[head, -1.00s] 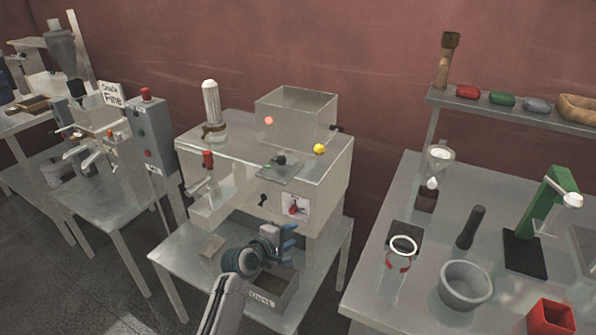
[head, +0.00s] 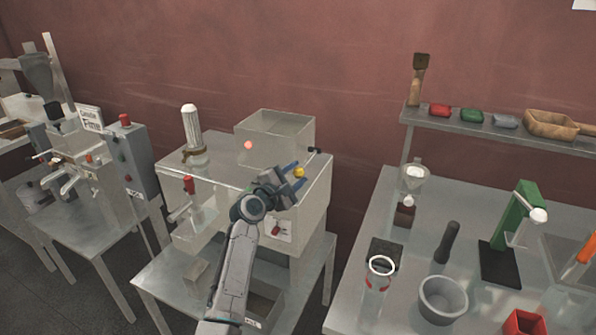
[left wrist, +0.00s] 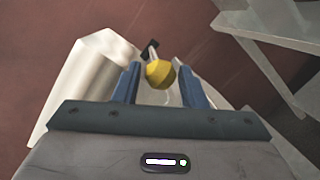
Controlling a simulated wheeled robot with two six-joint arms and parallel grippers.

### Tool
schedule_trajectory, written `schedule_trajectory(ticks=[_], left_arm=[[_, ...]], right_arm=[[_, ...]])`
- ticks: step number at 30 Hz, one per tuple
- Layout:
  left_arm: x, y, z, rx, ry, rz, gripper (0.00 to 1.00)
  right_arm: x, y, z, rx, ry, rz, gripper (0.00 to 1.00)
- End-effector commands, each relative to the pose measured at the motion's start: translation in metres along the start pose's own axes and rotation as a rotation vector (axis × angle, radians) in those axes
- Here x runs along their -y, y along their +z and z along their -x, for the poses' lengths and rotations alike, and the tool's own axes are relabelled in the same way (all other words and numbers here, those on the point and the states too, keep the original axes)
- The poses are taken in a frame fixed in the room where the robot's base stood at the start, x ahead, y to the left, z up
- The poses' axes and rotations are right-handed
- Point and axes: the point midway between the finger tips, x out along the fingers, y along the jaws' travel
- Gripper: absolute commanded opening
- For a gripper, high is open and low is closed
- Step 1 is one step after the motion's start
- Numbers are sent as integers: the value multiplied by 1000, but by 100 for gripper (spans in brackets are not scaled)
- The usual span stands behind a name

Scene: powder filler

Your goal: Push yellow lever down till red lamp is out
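The yellow lever's round knob (head: 299,172) shows at the right front of the grey filler machine (head: 318,200). My left gripper (head: 297,175) is raised at the knob, with its blue fingers apart. In the left wrist view the yellow knob (left wrist: 160,73) appears between the two fingertips (left wrist: 160,80), with no clear grip on it. The lever's shaft is mostly hidden. The red lamp (head: 248,145) on the machine looks bright, as if lit. My right gripper is not in view.
A clear hopper box (head: 275,135) rises behind the lever, with a dark handle (head: 315,150) to its right. The right table (head: 365,235) carries several tools and bowls.

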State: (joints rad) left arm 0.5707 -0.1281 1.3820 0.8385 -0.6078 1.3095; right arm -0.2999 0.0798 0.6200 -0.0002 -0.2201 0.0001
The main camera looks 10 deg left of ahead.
Motion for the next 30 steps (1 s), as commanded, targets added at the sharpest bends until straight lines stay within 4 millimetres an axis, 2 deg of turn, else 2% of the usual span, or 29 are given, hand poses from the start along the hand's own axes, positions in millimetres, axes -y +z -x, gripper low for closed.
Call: schedule_trajectory(ticks=[6, 14, 20, 21, 26, 30], left_arm=[[0, 0, -14, -1, -1, 0, 38], [0, 0, -15, -1, 0, -1, 38], [1, 0, -15, -1, -1, -1, 2], [1, 0, -15, -1, -1, -1, 0], [7, -4, -15, -1, -2, 0, 0], [31, -21, -17, -2, -5, 1, 0]], right_arm=[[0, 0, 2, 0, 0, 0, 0], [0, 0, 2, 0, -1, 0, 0], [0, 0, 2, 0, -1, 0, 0], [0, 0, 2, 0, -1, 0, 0], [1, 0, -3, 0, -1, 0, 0], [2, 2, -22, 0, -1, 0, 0]])
